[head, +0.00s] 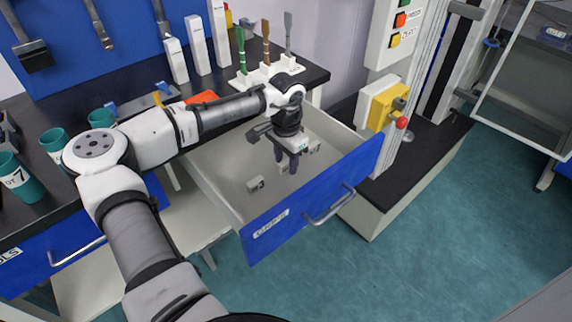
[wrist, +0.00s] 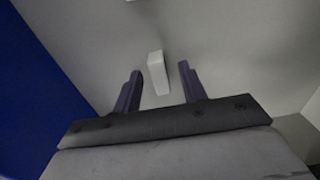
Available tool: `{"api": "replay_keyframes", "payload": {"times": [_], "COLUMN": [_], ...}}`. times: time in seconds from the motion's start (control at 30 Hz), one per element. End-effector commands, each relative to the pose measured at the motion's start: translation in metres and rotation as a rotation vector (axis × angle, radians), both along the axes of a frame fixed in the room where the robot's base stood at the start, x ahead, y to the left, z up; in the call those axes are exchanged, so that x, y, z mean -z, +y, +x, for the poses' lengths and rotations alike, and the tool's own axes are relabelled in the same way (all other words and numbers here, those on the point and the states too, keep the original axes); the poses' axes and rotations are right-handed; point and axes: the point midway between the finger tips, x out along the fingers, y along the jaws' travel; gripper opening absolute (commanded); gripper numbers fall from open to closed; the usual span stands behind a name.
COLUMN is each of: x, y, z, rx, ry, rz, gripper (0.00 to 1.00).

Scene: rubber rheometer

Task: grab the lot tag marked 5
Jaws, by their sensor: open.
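In the head view this tag (head: 283,169) is partly hidden by the fingers.
The drawer's blue front rises close to the gripper. A yellow control box (head: 382,105) stands right of the drawer.

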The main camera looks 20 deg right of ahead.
Motion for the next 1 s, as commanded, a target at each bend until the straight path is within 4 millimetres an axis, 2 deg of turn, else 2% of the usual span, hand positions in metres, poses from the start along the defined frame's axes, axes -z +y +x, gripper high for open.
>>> {"api": "replay_keyframes", "payload": {"times": [0.13,0.43,0.77,0.87,1.0], "x": [0.000,-0.001,-0.002,-0.008,-0.026], "y": [0.000,0.000,0.000,0.000,0.000], "z": [0.000,0.000,0.000,0.000,0.000], "rx": [0.000,0.000,0.000,0.000,0.000], "ry": [0.000,0.000,0.000,0.000,-0.002], "rz": [0.000,0.000,-0.001,-0.001,-0.002], "gripper": [0.39,0.00,0.00,0.00,0.00]}}
